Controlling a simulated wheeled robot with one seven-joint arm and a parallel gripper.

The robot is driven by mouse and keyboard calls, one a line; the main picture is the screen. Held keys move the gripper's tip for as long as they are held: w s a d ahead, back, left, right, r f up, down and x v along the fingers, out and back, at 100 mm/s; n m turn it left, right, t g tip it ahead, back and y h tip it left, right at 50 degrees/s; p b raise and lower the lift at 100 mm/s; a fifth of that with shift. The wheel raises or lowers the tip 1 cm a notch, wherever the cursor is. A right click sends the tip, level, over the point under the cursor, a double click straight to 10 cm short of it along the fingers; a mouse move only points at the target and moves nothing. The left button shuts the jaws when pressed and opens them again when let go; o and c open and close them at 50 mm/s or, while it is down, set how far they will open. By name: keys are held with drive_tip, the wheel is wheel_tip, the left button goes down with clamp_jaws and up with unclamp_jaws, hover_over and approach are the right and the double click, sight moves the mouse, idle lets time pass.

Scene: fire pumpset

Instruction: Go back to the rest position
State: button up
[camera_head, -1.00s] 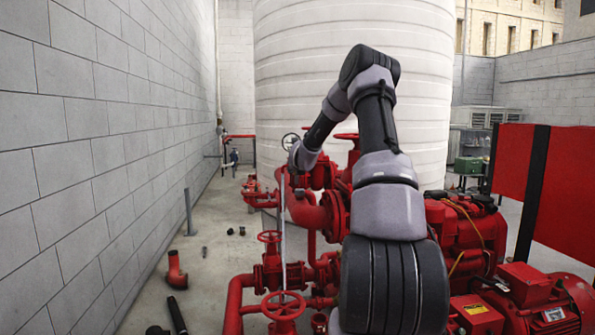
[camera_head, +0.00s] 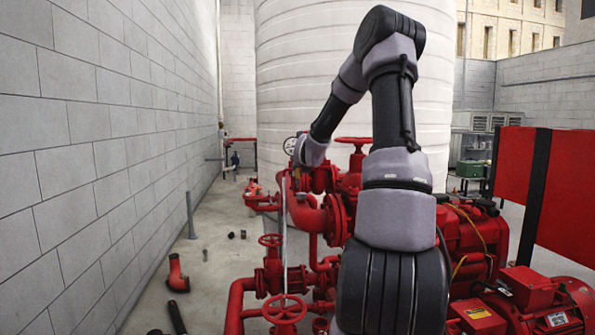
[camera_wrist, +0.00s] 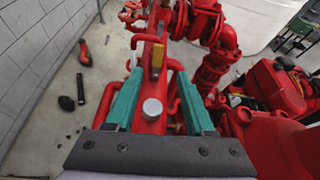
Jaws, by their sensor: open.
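My gripper (camera_wrist: 158,103) shows in the wrist view with its two teal fingers apart. Nothing is held between them. Red pump piping and a silver round cap (camera_wrist: 152,108) lie beyond and between the fingers in that view; I cannot tell the distance to them. In the head view my arm is bent, its elbow raised high in front of the white tank (camera_head: 300,80). The arm's wrist end is near the red piping and a pressure gauge (camera_head: 290,146); the fingers are not clear there.
Red valves with handwheels (camera_head: 285,309) and pipes stand directly below my arm. A red motor (camera_head: 545,300) and a red panel (camera_head: 570,190) are on the right. A grey block wall (camera_head: 90,150) runs along the left. A loose red elbow (camera_head: 177,274) and black pieces lie on the floor.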

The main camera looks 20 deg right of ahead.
drive_tip(key=s+a+r+n+g+y, duration=0.15)
drive_tip(key=s+a+r+n, duration=0.25)
drive_tip(key=s+a+n, duration=0.45)
drive_tip(key=s+a+r+n+g+y, duration=0.1)
drive_tip(key=s+a+r+n+y, duration=0.1)
drive_tip(key=s+a+r+n, duration=0.45)
drive_tip(key=s+a+n+g+y, duration=0.1)
drive_tip(key=s+a+n, duration=0.3)
drive_tip(key=s+n, duration=0.5)
drive_tip(key=s+a+f+n+g+y, duration=0.1)
drive_tip(key=s+a+n, duration=0.4)
drive_tip(key=s+n, duration=0.5)
drive_tip(key=s+g+y, duration=0.1)
drive_tip(key=s, duration=0.8)
drive_tip(key=shift+s+n, duration=0.2)
drive_tip(key=shift+n, duration=0.1)
drive_tip(key=shift+f, duration=0.1)
drive_tip(key=shift+d+g, duration=0.1)
drive_tip(key=shift+g, duration=0.15)
drive_tip(key=shift+o, duration=0.3)
